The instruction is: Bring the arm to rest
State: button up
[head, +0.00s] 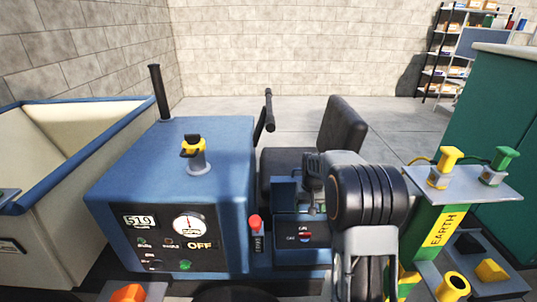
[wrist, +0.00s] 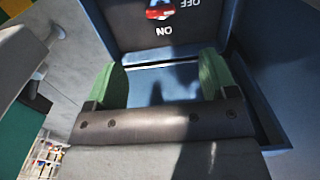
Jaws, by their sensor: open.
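My gripper (head: 314,186) is above a small blue switch box on the blue vehicle, partly behind my own arm in the head view. In the wrist view its two green finger pads (wrist: 164,82) stand wide apart with nothing between them. A blue recessed surface lies beyond them. The switch panel (head: 290,232) carries a red switch (head: 306,237). The red switch also shows at the top of the wrist view (wrist: 160,9), beside upside-down ON and OFF lettering. The pads look apart from the switch. My arm's links fill the right of centre in the head view.
A black seat (head: 342,125) is behind my arm. A green EARTH post (head: 440,232) stands close right. A cream-lined bin (head: 75,140) is left. Open floor lies behind.

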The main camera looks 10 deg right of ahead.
jog(key=s+a+r+t+p, duration=0.1)
jog(key=s+a+r+p, duration=0.2)
jog(key=s+r+p, duration=0.3)
jog(key=s+a+r+n+t+p, duration=0.1)
jog(key=s+a+r+p, duration=0.3)
jog(key=r, duration=0.9)
jog(key=s+a+r+n+t+p, duration=0.1)
jog(key=s+a+r+p, duration=0.2)
jog(key=s+r+p, duration=0.5)
jog(key=s+r, duration=0.1)
jog(key=s, duration=0.3)
jog(key=shift+a+r+t+p, duration=0.2)
jog(key=shift+a+t+p, duration=0.1)
jog(key=shift+a+p, duration=0.1)
jog(key=shift+s, duration=0.1)
